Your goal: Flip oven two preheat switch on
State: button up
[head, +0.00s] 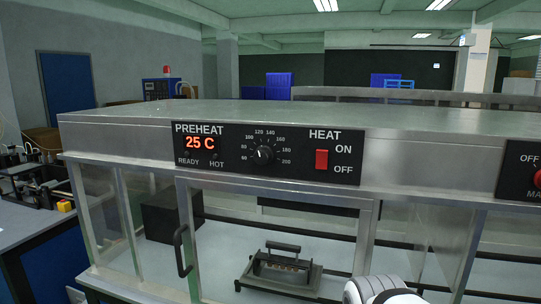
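An oven control panel (220,172) is on the front of a long steel housing. Its display (200,143) reads 25 C under the word PREHEAT, above READY and HOT labels. A red HEAT rocker switch (321,160) is at the panel's right, with ON marked at its upper right and OFF at its lower right. I cannot tell which way it is tipped. No oven number shows. A black dial (263,156) is left of the switch. My gripper is not in view; only a white rounded part of my arm shows at the bottom edge.
Below the panel is a glazed door with a black handle (182,251). Inside, a metal fixture with a handle (280,267) stands on the pale floor. Another dark panel (522,175) with a red knob is at the right edge. A workbench (28,226) with equipment is at left.

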aim_at(322, 156)
jog(key=u, duration=0.95)
jog(key=k, duration=1.5)
jog(key=z, duration=0.35)
jog(key=i, duration=1)
jog(key=z, duration=0.05)
